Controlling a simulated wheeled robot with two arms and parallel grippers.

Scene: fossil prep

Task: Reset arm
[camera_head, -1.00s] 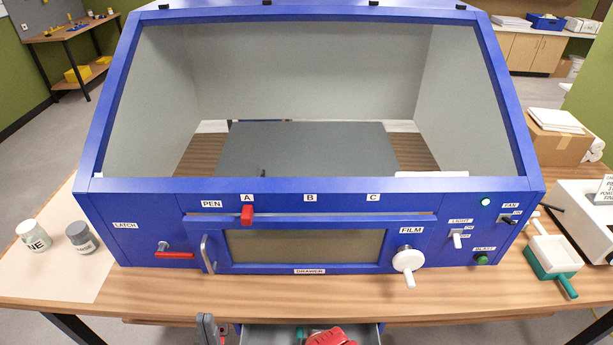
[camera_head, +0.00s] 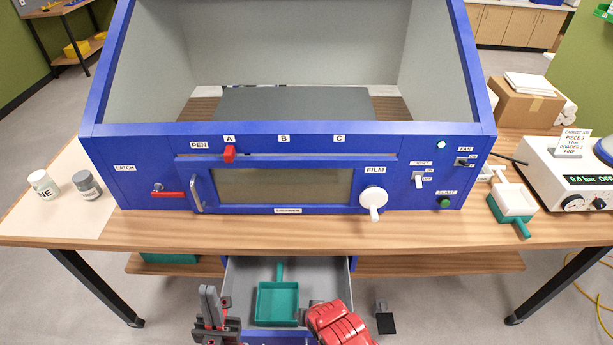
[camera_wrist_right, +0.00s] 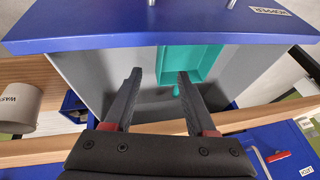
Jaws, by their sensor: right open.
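My left gripper (camera_head: 213,308) is low in the head view, in front of the open drawer (camera_head: 240,280) at its left side. Its grey fingers point up, and the gap between them is unclear. A red arm part (camera_head: 338,325) of mine is at the drawer's right front. In the right wrist view my right gripper (camera_wrist_right: 155,95) is open with nothing between its fingers. Its two dark fingers point toward the drawer, where a teal scoop (camera_wrist_right: 192,60) lies beyond them. The scoop also shows in the head view (camera_head: 278,303).
A blue cabinet (camera_head: 130,190) stands on the wooden table (camera_head: 420,235) above the drawer. Two jars (camera_head: 43,185) (camera_head: 87,185) are at the left. A white-and-teal dustpan (camera_head: 513,203) and a white device (camera_head: 555,190) are at the right. A grey waste container (camera_wrist_right: 18,105) shows in the wrist view.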

